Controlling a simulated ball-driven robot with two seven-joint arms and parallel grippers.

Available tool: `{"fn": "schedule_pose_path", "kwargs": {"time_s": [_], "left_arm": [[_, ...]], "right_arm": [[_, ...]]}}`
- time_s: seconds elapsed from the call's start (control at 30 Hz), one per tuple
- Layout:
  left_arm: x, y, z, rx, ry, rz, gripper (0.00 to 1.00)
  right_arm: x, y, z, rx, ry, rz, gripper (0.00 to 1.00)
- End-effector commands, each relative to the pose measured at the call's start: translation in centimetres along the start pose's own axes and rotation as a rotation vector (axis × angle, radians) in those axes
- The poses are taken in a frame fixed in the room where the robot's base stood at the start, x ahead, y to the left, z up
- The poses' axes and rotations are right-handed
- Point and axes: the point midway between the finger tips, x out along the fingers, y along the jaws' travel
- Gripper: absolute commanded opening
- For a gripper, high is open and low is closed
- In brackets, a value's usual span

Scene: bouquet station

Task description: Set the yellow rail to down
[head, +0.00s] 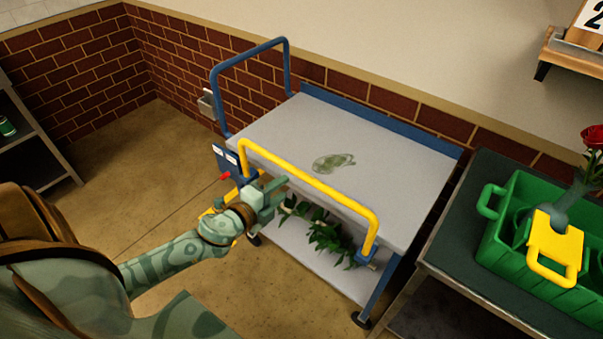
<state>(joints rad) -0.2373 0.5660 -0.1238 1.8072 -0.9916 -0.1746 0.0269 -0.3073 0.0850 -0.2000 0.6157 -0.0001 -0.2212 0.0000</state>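The yellow rail (311,182) runs along the near long side of a grey-topped cart (285,120). Its bar overlaps the tabletop edge in the picture, and its right post bends down to a blue socket. I cannot tell its exact tilt. My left gripper (274,196) is beside the rail's left post, its fingers apart with nothing visible between them. It hides part of that post; contact cannot be told. My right gripper is not in view.
A blue rail (250,51) stands upright at the cart's left end. A flat green-patterned piece (333,162) lies on top; leafy greens (325,230) are on the lower shelf. A green crate (510,262) stands on a dark table at right. The floor left of the cart is clear.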

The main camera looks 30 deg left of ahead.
Motion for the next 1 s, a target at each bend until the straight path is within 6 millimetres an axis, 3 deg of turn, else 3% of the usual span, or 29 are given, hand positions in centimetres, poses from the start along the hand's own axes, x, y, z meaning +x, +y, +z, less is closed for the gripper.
{"fn": "schedule_pose_path", "kwargs": {"time_s": [0.1, 0.33, 0.5, 0.8, 0.93, 1.0], "left_arm": [[3.2, 0.0, 0.1, 0.001, -0.002, -0.002, 0.39], [7.6, 0.1, 0.1, -0.002, -0.001, 0.000, 0.39], [9.0, 0.1, 0.1, -0.001, -0.002, 0.002, 0.39], [9.2, 0.1, 0.0, -0.002, -0.001, 0.002, 0.39], [9.1, 0.1, 0.0, -0.002, -0.001, 0.002, 0.03], [9.1, 0.1, 0.0, -0.002, -0.001, 0.002, 0.00]], "right_arm": [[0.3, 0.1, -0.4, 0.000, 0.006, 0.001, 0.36], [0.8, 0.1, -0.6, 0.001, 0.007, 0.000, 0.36], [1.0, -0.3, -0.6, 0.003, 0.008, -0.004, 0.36], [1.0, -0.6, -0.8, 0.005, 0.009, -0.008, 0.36], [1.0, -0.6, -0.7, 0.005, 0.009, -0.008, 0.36], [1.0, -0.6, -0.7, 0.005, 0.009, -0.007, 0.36]]}}
